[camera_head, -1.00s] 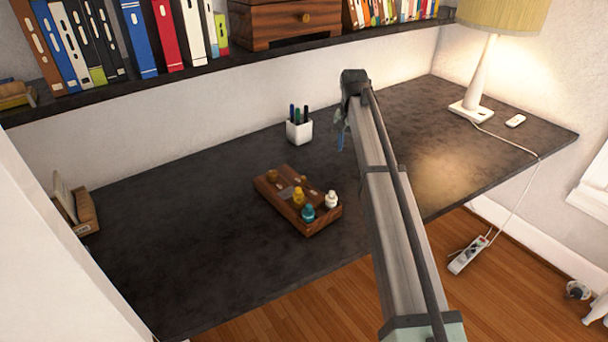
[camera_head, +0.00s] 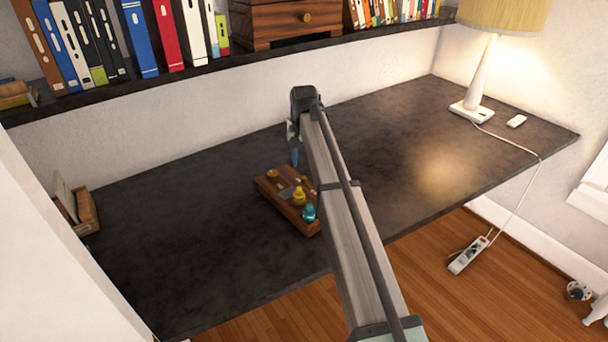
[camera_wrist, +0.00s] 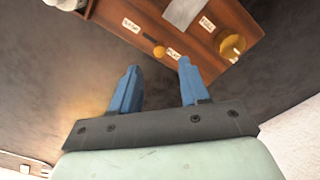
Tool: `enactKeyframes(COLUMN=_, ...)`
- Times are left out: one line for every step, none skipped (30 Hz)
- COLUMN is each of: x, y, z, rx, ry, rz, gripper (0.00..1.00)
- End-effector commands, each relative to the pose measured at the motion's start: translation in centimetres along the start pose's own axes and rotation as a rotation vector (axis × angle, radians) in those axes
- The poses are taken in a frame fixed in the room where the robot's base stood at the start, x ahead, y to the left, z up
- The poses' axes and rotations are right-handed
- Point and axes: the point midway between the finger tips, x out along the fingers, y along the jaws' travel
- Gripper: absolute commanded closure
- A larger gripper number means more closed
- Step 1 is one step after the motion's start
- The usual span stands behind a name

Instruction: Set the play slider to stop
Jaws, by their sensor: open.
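The wooden control box (camera_head: 270,190) lies on the dark desk, partly hidden behind my arm in the head view. In the wrist view the box (camera_wrist: 150,15) fills the top. A small orange slider knob (camera_wrist: 159,52) sits right beside a white label (camera_wrist: 173,54) that seems to read "PLAY". Another label, seemingly "STOP" (camera_wrist: 131,25), lies further up and left. My gripper (camera_head: 295,158) is above the back edge of the box, blue fingers pointing down. In the wrist view my gripper (camera_wrist: 155,80) is open and empty, its fingertips short of the knob.
The box also carries a yellow knob (camera_head: 299,196), a teal knob (camera_head: 309,212), a brown knob (camera_head: 272,174) and a grey plate (camera_wrist: 183,12). A lamp (camera_head: 478,85) stands at the right. A wooden holder (camera_head: 86,211) is at the left.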

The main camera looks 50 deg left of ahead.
Motion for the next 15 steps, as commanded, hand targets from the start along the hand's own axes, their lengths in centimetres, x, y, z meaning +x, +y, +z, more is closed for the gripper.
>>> enactKeyframes(x=1.0, y=0.0, z=0.1, rx=0.000, ry=-0.001, rz=0.000, gripper=0.55)
enactKeyframes(x=1.5, y=0.0, z=0.1, rx=0.000, ry=-0.001, rz=0.000, gripper=0.55)
enactKeyframes(x=2.2, y=0.0, z=0.1, rx=0.000, ry=-0.002, rz=0.001, gripper=0.55)
enactKeyframes(x=2.6, y=0.0, z=0.1, rx=0.000, ry=-0.001, rz=0.001, gripper=0.55)
enactKeyframes(x=3.0, y=0.0, z=0.1, rx=0.000, ry=-0.001, rz=0.000, gripper=0.55)
enactKeyframes(x=3.5, y=0.0, z=0.1, rx=0.000, ry=0.000, rz=0.000, gripper=0.55)
enactKeyframes(x=3.9, y=0.0, z=0.0, rx=0.000, ry=0.000, rz=0.000, gripper=0.55)
enactKeyframes(x=4.3, y=0.0, z=0.0, rx=0.000, ry=0.000, rz=0.000, gripper=0.55)
enactKeyframes(x=4.7, y=0.0, z=0.0, rx=0.000, ry=0.000, rz=0.000, gripper=0.55)
enactKeyframes(x=5.0, y=0.0, z=0.0, rx=0.000, ry=0.000, rz=0.000, gripper=0.55)
enactKeyframes(x=5.2, y=0.0, z=0.0, rx=0.000, ry=0.000, rz=0.000, gripper=0.55)
enactKeyframes(x=5.4, y=0.0, z=0.0, rx=0.000, ry=0.000, rz=0.000, gripper=0.55)
enactKeyframes(x=5.6, y=0.0, z=0.0, rx=0.000, ry=0.000, rz=0.000, gripper=0.55)
enactKeyframes(x=5.7, y=0.0, z=0.0, rx=0.000, ry=0.001, rz=0.000, gripper=0.55)
enactKeyframes(x=5.9, y=0.0, z=0.0, rx=0.000, ry=0.001, rz=0.000, gripper=0.55)
